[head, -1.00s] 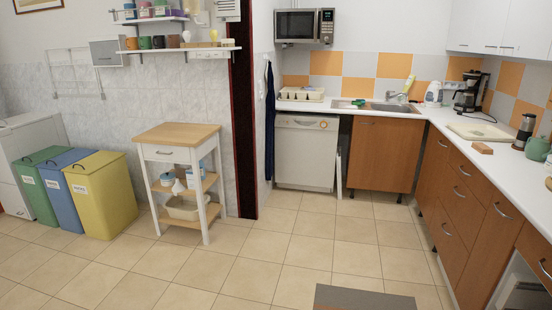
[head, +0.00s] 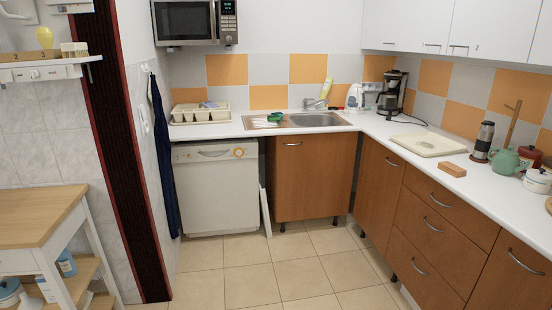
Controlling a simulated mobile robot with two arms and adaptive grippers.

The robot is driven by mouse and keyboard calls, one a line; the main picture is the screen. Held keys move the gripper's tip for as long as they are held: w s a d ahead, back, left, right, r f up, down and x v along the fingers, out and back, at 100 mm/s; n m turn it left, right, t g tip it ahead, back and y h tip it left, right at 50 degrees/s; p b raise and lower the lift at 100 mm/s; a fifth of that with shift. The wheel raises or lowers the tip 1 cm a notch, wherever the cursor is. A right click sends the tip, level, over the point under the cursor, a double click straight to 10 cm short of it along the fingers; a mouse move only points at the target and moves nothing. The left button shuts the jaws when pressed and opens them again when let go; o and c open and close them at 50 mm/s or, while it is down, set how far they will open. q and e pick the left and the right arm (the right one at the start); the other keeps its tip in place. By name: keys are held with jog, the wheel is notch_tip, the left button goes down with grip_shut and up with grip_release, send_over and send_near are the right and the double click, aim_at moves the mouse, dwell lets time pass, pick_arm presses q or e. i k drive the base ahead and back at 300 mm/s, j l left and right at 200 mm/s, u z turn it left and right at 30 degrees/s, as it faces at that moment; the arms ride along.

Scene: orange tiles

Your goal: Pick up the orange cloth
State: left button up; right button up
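I cannot make out an orange cloth in the head view. The only hanging cloth I see is a dark blue one (head: 165,150) on the wall left of the dishwasher. Orange wall tiles (head: 268,97) show behind the counter, but they are part of the wall. Neither of my grippers is in view.
The white counter (head: 380,128) holds a dish rack (head: 200,113), a sink (head: 315,120), a coffee maker (head: 393,95), a cutting board (head: 428,144), a small brown block (head: 452,169) and a green teapot (head: 504,161). A wooden-topped cart (head: 38,213) stands at left. The tiled floor (head: 255,288) ahead is clear.

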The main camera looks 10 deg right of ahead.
aim_at(454, 171)
jog(key=i+l+z, duration=0.1)
jog(key=i+z, duration=0.65)
jog(key=z, duration=0.15)
jog(key=i+j+z, duration=0.15)
jog(key=i+z, duration=0.3)
jog(key=i+j+z, duration=0.25)
jog(key=z, duration=0.2)
jog(key=i+j+z, duration=0.25)
jog(key=j+z, duration=0.2)
